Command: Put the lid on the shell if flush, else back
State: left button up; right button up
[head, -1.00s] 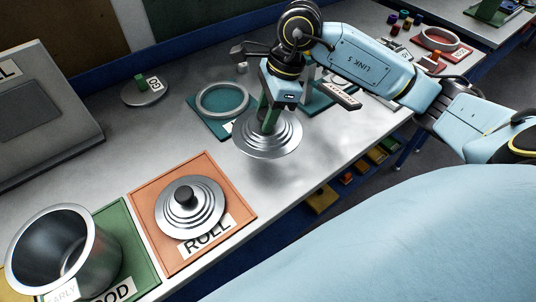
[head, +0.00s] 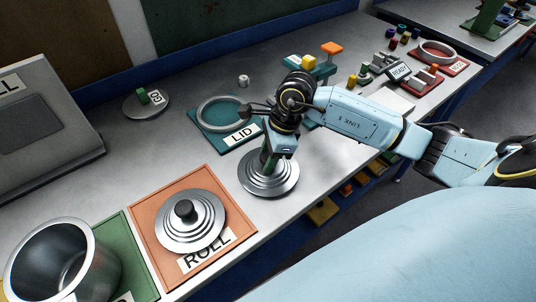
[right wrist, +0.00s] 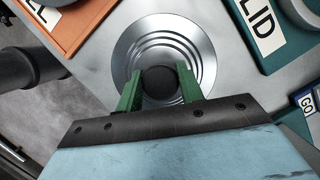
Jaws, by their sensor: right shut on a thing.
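My right gripper (head: 268,158) is shut on the dark knob of a silver stepped lid (head: 256,187). The lid is at the bare table's front edge, between the orange and teal mats; I cannot tell whether it touches the tabletop. In the right wrist view, green fingers (right wrist: 158,88) stand on both sides of the knob, above the lid's rings (right wrist: 200,45). An open silver pot, seemingly the shell (head: 90,262), stands upright on a green mat (head: 133,255) at the lower left. A second stepped lid (head: 190,232) lies on the orange ROLL mat (head: 152,205). My left gripper is out of view.
A teal LID mat (head: 215,136) carries an empty grey ring (head: 203,117) behind the held lid. A grey disc (head: 135,110) with a green handle lies at the back left. A grey panel (head: 45,125) stands at far left. Small coloured parts and a red mat are at the right.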

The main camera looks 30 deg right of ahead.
aim_at(282, 162)
jog(key=shift+f, duration=0.15)
jog(key=o, duration=1.1)
jog(key=shift+d+r, duration=0.15)
jog(key=shift+r, duration=0.3)
jog(key=v, duration=1.1)
jog(key=shift+s+r+b, duration=0.1)
jog(key=shift+r+b, duration=0.15)
jog(key=shift+b, duration=0.05)
